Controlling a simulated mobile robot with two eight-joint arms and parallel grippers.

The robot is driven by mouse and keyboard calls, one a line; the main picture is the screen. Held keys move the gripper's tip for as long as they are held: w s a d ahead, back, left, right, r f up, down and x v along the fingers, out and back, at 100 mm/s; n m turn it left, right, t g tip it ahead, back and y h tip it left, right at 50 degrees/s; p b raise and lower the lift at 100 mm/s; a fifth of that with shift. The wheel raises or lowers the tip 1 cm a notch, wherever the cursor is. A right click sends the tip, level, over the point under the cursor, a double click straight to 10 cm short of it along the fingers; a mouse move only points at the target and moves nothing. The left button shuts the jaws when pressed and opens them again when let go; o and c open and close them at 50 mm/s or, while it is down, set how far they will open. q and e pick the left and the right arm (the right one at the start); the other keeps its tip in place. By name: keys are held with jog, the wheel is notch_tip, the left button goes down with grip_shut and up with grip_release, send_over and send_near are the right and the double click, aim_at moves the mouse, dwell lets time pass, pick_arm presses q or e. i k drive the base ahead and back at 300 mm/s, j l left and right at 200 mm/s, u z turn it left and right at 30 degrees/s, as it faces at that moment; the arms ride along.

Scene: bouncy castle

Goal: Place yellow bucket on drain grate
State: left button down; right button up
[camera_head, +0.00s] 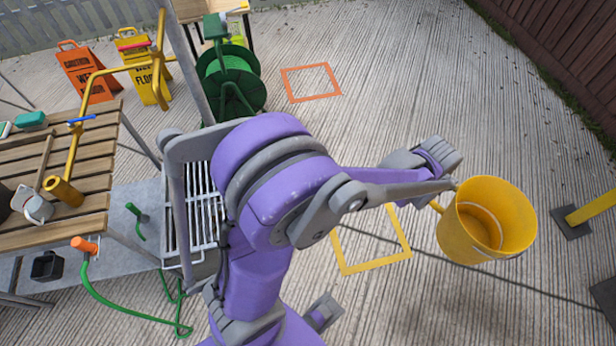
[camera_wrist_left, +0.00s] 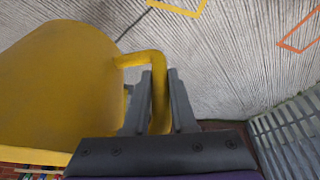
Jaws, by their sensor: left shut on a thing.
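The yellow bucket (camera_head: 458,236) is held in the air at the right of the head view, its open top facing up toward the camera and its inside looking empty. My left gripper (camera_head: 450,187) is at the bucket's upper left side. In the left wrist view the gripper (camera_wrist_left: 158,95) is shut on the side handle of the bucket (camera_wrist_left: 55,85). A silver slatted metal grate (camera_head: 203,205), which looks like the drain grate, lies left of my purple arm and is partly hidden by it. The bucket is well to the right of this grate. My right gripper does not show.
A yellow square outline (camera_head: 375,267) and an orange one (camera_head: 311,98) mark the floor. A wooden slatted table (camera_head: 70,155) stands left, with a green hose reel (camera_head: 230,80) behind. A green hose (camera_head: 125,312) lies lower left. The floor at the upper right is clear.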

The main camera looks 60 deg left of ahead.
aim_at(217, 205)
jog(key=i+j+u, duration=0.1)
jog(key=u, duration=0.35)
jog(key=i+u, duration=0.25)
jog(key=u, duration=0.25)
jog(key=i+u, duration=0.2)
jog(key=u, duration=0.25)
jog(key=i+u, duration=0.15)
jog(key=u, duration=0.35)
jog(key=i+u, duration=0.15)
jog(key=u, duration=0.35)
jog(key=i+l+u, duration=0.15)
jog(key=u, duration=0.3)
